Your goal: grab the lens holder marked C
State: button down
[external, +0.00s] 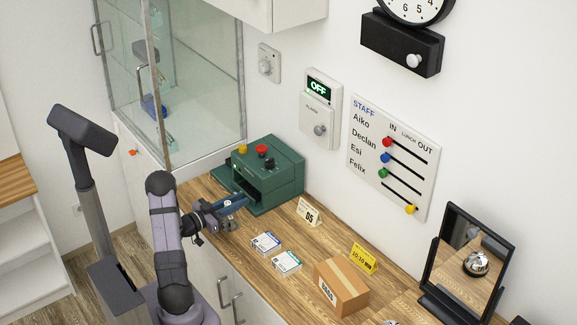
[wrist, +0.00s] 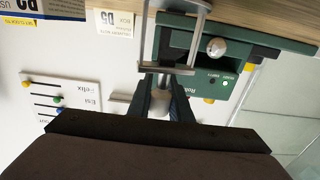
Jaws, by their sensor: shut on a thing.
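My gripper (wrist: 160,112) is shut on the pale stem of a grey metal frame (wrist: 174,69). The frame reaches past the fingertips in the wrist view, which is upside down. No C is readable on it, so I cannot tell whether it is the lens holder marked C. In the external view my gripper (external: 232,203) is just in front of the green machine (external: 278,178), near its dark opening. The held piece is too small to make out clearly there. No letter C shows in either view.
The green machine also shows in the wrist view (wrist: 230,70), with a round silver knob (wrist: 216,47). Two small white boxes (external: 266,242) (external: 286,263), a sign (external: 309,212), a yellow sign (external: 363,258) and a cardboard box (external: 342,287) stand on the wooden counter. A glass cabinet (external: 200,90) is behind.

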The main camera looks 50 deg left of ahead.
notch_tip(320, 180, up, 10)
jog(key=shift+p, duration=0.35)
dwell(0.4)
